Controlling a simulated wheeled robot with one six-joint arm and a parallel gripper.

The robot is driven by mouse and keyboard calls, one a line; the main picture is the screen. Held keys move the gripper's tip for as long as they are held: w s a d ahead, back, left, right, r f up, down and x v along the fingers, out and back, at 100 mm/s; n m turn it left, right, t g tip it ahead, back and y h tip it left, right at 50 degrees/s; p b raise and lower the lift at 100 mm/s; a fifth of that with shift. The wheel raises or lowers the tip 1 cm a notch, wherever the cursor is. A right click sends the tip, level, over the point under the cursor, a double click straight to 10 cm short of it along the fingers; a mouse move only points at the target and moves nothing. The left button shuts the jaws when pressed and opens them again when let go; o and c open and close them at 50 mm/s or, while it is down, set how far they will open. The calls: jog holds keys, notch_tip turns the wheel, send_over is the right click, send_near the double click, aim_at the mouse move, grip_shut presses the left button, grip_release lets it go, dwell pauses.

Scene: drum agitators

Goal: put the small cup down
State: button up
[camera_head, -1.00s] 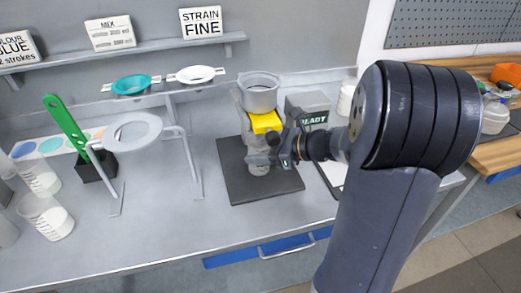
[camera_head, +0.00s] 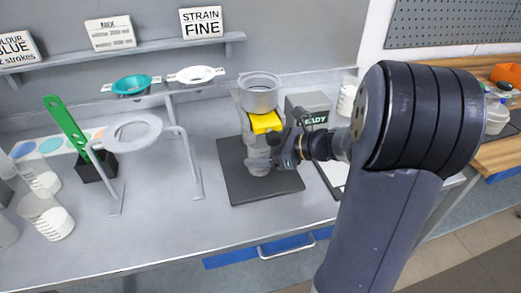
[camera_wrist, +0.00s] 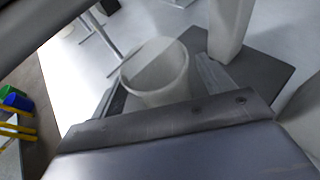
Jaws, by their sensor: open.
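The small cup (camera_head: 258,165) is pale grey and stands upright on the dark mat (camera_head: 233,182), under the yellow part of the dispenser. In the wrist view the cup (camera_wrist: 157,74) is open at the top and sits between the two fingers of my gripper (camera_wrist: 160,88). The fingers are spread, one on each side of the cup. In the head view my gripper (camera_head: 276,158) reaches in from the right, low beside the cup. The cup's base is partly hidden in the wrist view.
The dispenser has a grey funnel (camera_head: 260,92) and a yellow part (camera_head: 266,123) above the cup. A grey box (camera_head: 308,112) is just behind my gripper. A white ring stand (camera_head: 134,130) and measuring beakers (camera_head: 47,215) are to the left. The bench between is clear.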

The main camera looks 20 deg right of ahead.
jog(key=v, duration=1.1)
jog(key=shift+s+d, duration=0.2)
jog(key=shift+d, duration=0.05)
